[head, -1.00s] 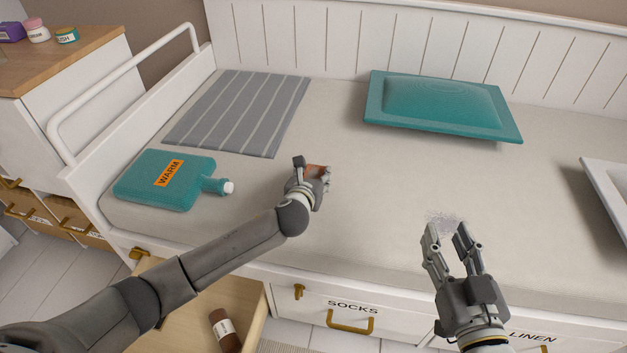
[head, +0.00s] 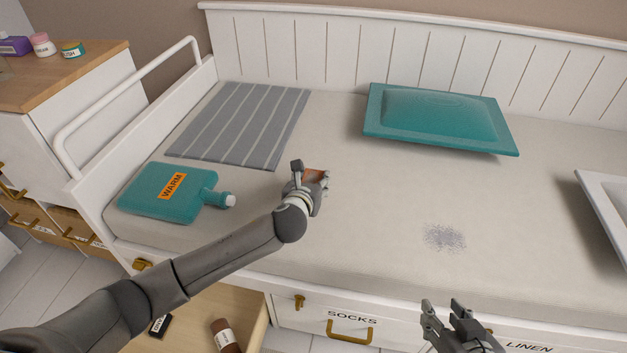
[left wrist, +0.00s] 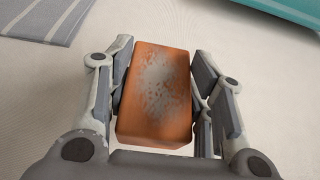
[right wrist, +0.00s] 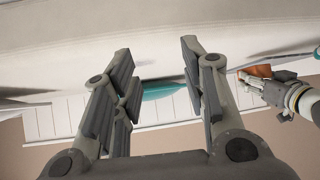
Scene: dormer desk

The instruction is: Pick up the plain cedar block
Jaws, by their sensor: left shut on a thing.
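An orange-brown block (left wrist: 156,98) with a speckled grey patch on its face sits between the fingers of my left gripper (head: 314,180). The fingers press on its two sides in the left wrist view. In the head view the block (head: 315,174) is partly hidden by the gripper, over the middle-left of the mattress; I cannot tell whether it touches the mattress. It also shows in the right wrist view (right wrist: 258,71). My right gripper (head: 445,305) is open and empty near the bed's front edge, with its fingers wide apart in the right wrist view (right wrist: 155,65).
On the mattress (head: 370,215) lie a teal WARM bottle (head: 150,202), a grey striped cloth (head: 245,125), a teal cushion-like item (head: 440,118) and a grey speckled patch (head: 445,237). A white tray (head: 597,215) is at right. An open drawer (head: 190,320) holds a brown labelled roll (head: 226,336).

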